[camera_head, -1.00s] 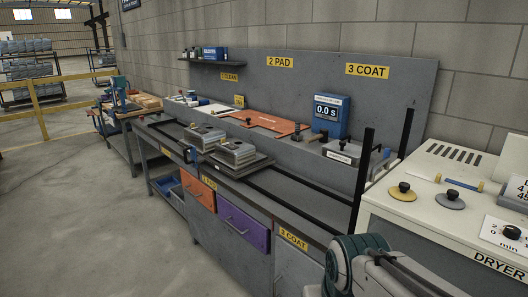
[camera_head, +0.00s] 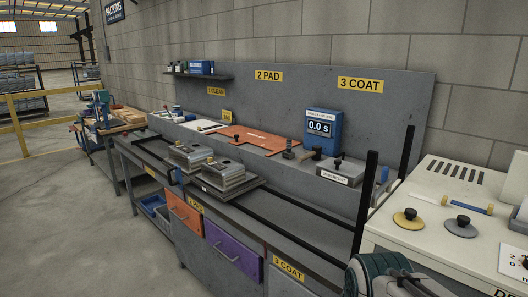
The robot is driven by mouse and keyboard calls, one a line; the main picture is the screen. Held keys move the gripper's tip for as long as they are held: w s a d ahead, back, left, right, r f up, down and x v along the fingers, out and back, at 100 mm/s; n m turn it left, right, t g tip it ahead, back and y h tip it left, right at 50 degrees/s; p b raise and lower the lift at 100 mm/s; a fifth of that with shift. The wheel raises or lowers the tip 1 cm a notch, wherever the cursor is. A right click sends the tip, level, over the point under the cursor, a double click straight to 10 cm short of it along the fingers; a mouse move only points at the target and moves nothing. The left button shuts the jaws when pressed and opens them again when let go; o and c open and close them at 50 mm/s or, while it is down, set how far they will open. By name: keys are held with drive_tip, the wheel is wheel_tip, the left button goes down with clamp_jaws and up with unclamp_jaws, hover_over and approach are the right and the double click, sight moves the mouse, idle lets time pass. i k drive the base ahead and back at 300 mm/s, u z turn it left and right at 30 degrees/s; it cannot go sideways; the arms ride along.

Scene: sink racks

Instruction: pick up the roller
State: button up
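Part of my teal and grey arm shows at the bottom edge, in front of the dryer and below the rod. My gripper's fingers are not in view.
Two round-knobbed discs, one yellow (camera_head: 407,220) and one grey (camera_head: 460,229), sit beside the rod. A long grey bench (camera_head: 225,215) with stacked metal plates (camera_head: 222,172), black rails and a blue timer (camera_head: 322,128) runs left. The floor (camera_head: 80,240) left of the bench is clear.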

sight(288, 154)
drive_tip(key=u, duration=0.6)
drive_tip(key=k, duration=0.65)
drive_tip(key=u, duration=0.8)
drive_tip(key=i, duration=2.75)
drive_tip(key=z, duration=0.85)
drive_tip(key=i, duration=0.9)
drive_tip(key=z, duration=1.7)
drive_tip(key=i, duration=0.55)
drive_tip(key=z, duration=0.35)
